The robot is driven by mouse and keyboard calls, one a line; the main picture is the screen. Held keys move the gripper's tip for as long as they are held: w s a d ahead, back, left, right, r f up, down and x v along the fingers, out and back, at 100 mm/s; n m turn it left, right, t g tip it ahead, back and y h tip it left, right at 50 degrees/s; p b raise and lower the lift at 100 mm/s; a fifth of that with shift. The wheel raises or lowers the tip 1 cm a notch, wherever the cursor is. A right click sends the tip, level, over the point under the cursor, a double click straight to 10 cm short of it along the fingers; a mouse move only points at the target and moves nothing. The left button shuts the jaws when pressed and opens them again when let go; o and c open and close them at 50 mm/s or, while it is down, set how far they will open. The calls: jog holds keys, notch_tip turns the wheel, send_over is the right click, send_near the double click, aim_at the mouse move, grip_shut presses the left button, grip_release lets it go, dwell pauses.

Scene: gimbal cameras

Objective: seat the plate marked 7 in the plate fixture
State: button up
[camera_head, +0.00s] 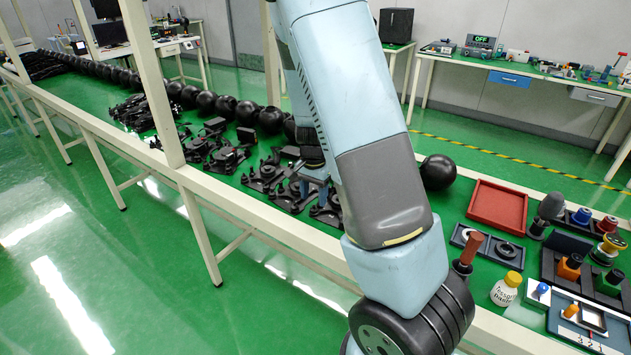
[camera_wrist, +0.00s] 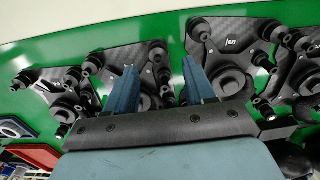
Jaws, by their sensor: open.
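Several dark carbon-look plates with black knobs lie in a row on the green bench in the head view, one of them at the left (camera_head: 265,176). In the wrist view one plate (camera_wrist: 112,68) lies beyond and to the left of my gripper, and another (camera_wrist: 228,45) lies to the right. Both carry small pale marks that I cannot read as a 7. My gripper (camera_wrist: 163,78) is open, its two blue fingers apart above the plates, with nothing visibly held. In the head view my arm hides much of it. I cannot tell which item is the plate fixture.
Black spheres (camera_head: 247,112) line the bench behind the plates. To the right are a red tray (camera_head: 497,205), a dark tray with rings (camera_head: 488,246), a yellow-capped bottle (camera_head: 506,289) and small coloured parts. A post (camera_head: 146,85) stands at the bench's front edge.

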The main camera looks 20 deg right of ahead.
aim_at(314, 204)
jog(key=shift+f, duration=2.25)
jog(key=shift+c, duration=0.2)
grip_shut()
jog(key=shift+r, duration=0.15)
jog(key=shift+r, duration=4.35)
